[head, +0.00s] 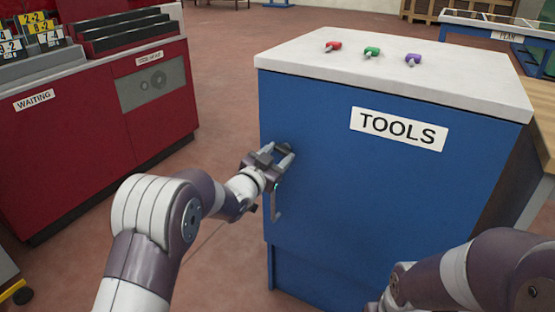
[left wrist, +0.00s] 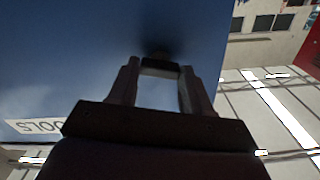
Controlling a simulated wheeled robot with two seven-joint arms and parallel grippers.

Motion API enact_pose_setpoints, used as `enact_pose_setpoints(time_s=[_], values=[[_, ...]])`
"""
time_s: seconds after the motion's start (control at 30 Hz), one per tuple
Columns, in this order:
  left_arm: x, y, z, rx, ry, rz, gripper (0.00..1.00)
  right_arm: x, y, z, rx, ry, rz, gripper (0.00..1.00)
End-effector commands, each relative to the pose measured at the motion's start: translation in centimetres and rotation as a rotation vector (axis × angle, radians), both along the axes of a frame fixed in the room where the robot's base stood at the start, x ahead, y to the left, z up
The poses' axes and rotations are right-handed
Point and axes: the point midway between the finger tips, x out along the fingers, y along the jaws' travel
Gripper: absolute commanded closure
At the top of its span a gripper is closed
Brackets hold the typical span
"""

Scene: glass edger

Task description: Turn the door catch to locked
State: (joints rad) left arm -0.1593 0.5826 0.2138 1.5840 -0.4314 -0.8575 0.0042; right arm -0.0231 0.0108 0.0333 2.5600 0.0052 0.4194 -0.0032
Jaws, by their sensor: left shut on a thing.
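The blue cabinet door (head: 350,200) carries a TOOLS label (head: 399,128) and faces me, closed as far as I can see. A small dark catch (head: 285,147) sits near its left edge, above a metal handle (head: 275,203). My left gripper (head: 280,154) is at the door, its fingers shut on the catch. In the left wrist view the dark catch (left wrist: 160,63) lies at the fingertips, against the blue door. The fingers cover much of the catch, so I cannot tell which way it is turned. My right arm shows at bottom right; its gripper is not in view.
Red, green and purple small items (head: 372,52) lie on the white cabinet top (head: 420,75). A red cabinet (head: 90,130) with a WAITING label stands at the left. Open floor (head: 215,110) lies between the two cabinets. A wooden bench edge is at the right.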

Motion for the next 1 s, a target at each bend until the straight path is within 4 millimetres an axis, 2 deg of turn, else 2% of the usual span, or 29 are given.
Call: enact_pose_setpoints(time_s=[1.0], values=[[0.0, 0.0, -0.5, 0.846, -0.442, 0.000, 0.82, 0.0, 0.0, -8.0, 0.000, 0.000, 0.000, 0.50]])
